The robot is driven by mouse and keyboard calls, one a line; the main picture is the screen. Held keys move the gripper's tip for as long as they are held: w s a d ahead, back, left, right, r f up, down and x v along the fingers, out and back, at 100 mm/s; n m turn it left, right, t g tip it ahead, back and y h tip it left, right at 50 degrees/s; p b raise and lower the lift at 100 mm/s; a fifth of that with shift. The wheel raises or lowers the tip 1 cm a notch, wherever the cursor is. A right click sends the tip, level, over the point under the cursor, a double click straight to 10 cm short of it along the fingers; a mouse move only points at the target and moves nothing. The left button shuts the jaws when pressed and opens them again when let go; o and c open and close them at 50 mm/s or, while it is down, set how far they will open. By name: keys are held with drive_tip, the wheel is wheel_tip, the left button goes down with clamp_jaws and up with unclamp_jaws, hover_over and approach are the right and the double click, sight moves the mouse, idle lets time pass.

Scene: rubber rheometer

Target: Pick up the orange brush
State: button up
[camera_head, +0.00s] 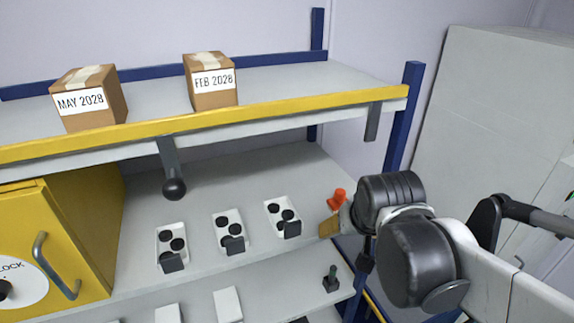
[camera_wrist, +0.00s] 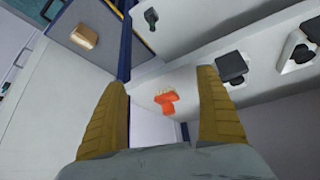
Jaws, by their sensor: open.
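The orange brush (camera_head: 338,198) lies on the middle shelf near its right end, just beyond my gripper in the head view. In the wrist view the brush (camera_wrist: 166,101) shows its orange body and pale bristles, between my two finger pads and apart from both. My gripper (camera_wrist: 163,110) is open and empty. In the head view only part of my gripper (camera_head: 330,227) shows, as a tan finger at the shelf's right end; the rest is hidden behind my wrist.
White trays (camera_head: 247,240) with black round pieces stand left of the brush. A blue post (camera_head: 396,150) rises at the right, and the yellow-edged upper shelf (camera_head: 270,108) hangs above. A dark green item (camera_head: 330,279) stands on the lower shelf. A yellow cabinet (camera_head: 85,235) is at the left.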

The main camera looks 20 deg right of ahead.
sight(341, 196)
drive_tip(key=w+d, duration=0.1)
drive_tip(key=w, duration=0.2)
drive_tip(key=w+d, duration=0.1)
drive_tip(key=w, duration=0.3)
drive_tip(key=w+d, duration=0.2)
drive_tip(key=w, duration=0.2)
drive_tip(key=shift+w+d+r+p, duration=0.1)
drive_tip(key=shift+r+p, duration=0.25)
drive_tip(key=shift+x, duration=2.65)
drive_tip(key=shift+r, duration=0.15)
drive_tip(key=shift+c, duration=0.6)
drive_tip(key=c, duration=1.5)
